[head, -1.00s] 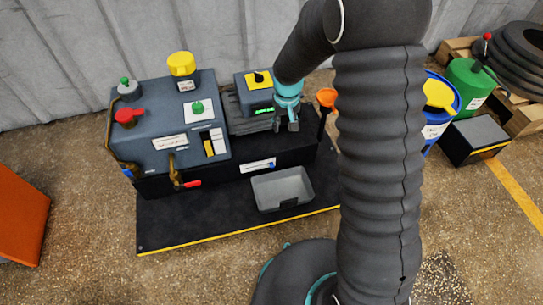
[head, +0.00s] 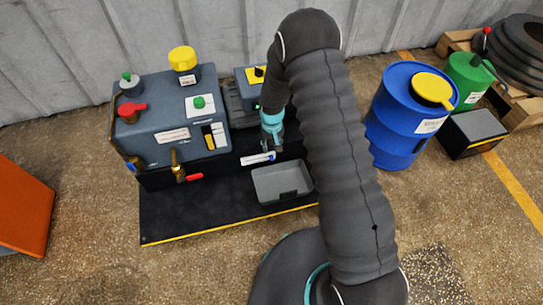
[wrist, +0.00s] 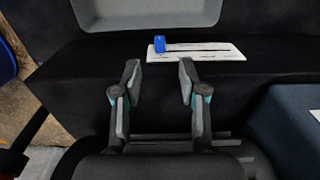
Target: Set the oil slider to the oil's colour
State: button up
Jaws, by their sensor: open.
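The oil slider is a white strip (head: 253,160) with a dark slot on the black front ledge. Its blue knob (wrist: 159,44) sits near the left end of the strip in the wrist view, which is the right end in the head view. My gripper (wrist: 159,77) is open and empty, with the knob just beyond its fingertips, roughly in line with the gap. In the head view my gripper (head: 272,146) hangs at the right end of the strip. The sight glass (head: 209,138) on the grey tank's front looks yellow to amber, beside a pale label.
A grey tray (head: 270,187) lies just in front of the slider; it also shows in the wrist view (wrist: 150,24). A brass tap with a red handle (head: 194,177) is to the left. A blue barrel (head: 395,125) stands right of my arm.

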aim_at(272, 158)
notch_tip(272, 158, down, 7)
jog(key=shift+f, duration=0.15)
dwell(0.4)
grip_shut()
